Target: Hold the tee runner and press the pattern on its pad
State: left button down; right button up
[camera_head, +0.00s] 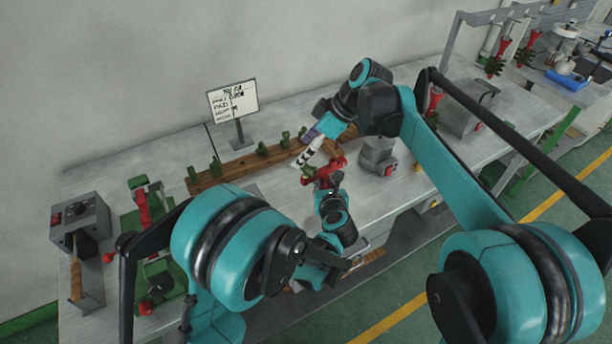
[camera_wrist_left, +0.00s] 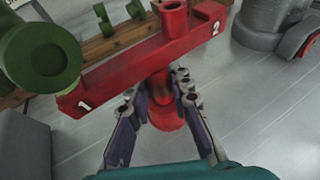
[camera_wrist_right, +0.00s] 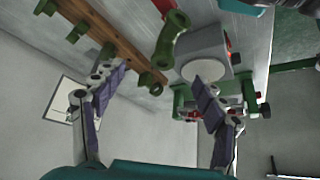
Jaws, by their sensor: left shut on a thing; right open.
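The red tee runner (camera_head: 333,166) is held above the bench by my left gripper (camera_head: 325,182). In the left wrist view the left gripper (camera_wrist_left: 158,92) is shut on the stem, below the crossbar of the tee runner (camera_wrist_left: 135,62), which is marked 1 and 2. A green pattern (camera_wrist_left: 40,55) with a round end is at the bar's end marked 1; its contact with the pad is hidden. My right gripper (camera_head: 308,155) is open near that end. In the right wrist view the green pattern (camera_wrist_right: 172,42) lies beyond the open fingers of the right gripper (camera_wrist_right: 155,80), apart from them.
A wooden rack (camera_head: 235,166) with several green patterns stands behind the grippers. A written sign (camera_head: 233,101) stands at the back. A grey machine (camera_head: 80,218) and a green and red fixture (camera_head: 143,205) are at left. A grey unit (camera_head: 378,158) is at right.

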jog(key=shift+r, duration=1.7)
pick_arm(q)
jog(key=c, duration=1.3)
grip_release()
